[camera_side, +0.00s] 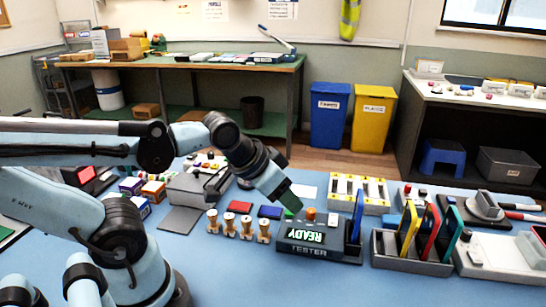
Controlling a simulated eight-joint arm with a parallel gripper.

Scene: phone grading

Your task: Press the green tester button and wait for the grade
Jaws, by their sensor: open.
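The tester (322,252) is a dark box on the blue table, with "TESTER" on its front and a lit green "READY" display (304,235). A small green button (289,213) shows at its top left, partly hidden by my gripper. An orange dome (311,214) and a pale knob (333,218) sit beside it. A blue phone (357,214) stands upright at the tester's right end. My gripper (291,204) points down just above the green button, open with nothing seen in it. Whether it touches the button cannot be told.
Several wooden pegs (230,224) stand left of the tester. A rack (408,258) of upright coloured phones stands to the right. A yellow-and-white tray (345,188) lies behind. The table front is clear.

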